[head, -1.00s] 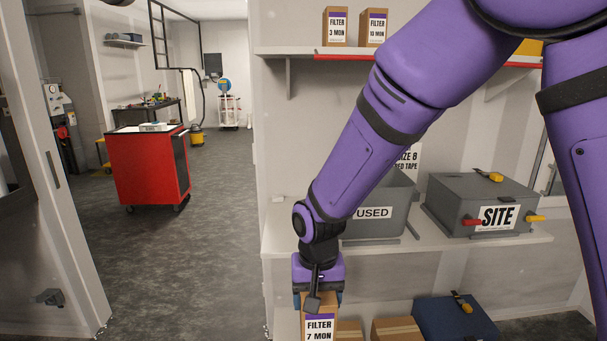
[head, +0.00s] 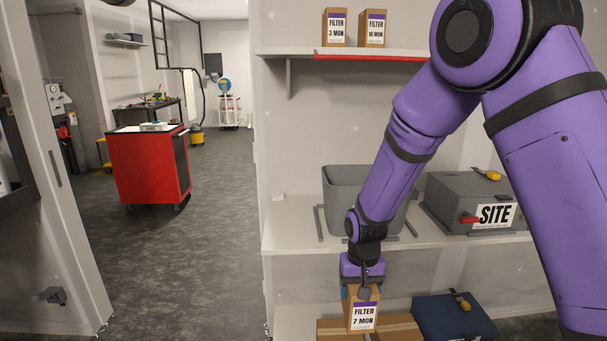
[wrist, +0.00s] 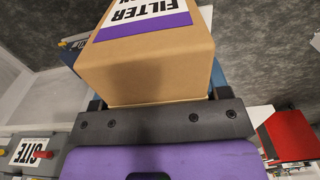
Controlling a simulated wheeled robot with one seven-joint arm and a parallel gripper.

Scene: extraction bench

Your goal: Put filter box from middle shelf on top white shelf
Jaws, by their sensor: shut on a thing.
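My gripper (head: 363,284) is shut on a brown filter box (head: 362,317) labelled "FILTER 7 MON". The held box hangs in front of the shelves, below the level of the middle shelf. In the wrist view the filter box (wrist: 150,65) fills the space beyond the jaws, its purple-striped label facing up in the picture. The top white shelf (head: 285,51) carries a box labelled "FILTER 3 MON" (head: 335,28) and one labelled "FILTER 10 MON" (head: 372,29) near its left end. The middle shelf (head: 290,236) shows no filter box; part of it is behind my arm.
A grey bin (head: 345,185) and a grey "SITE" box (head: 455,195) stand on the middle shelf. Brown cartons (head: 400,328) and a blue box (head: 455,318) sit below. A red strip (head: 365,57) edges the top shelf. A red cabinet (head: 148,170) stands on the floor at left.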

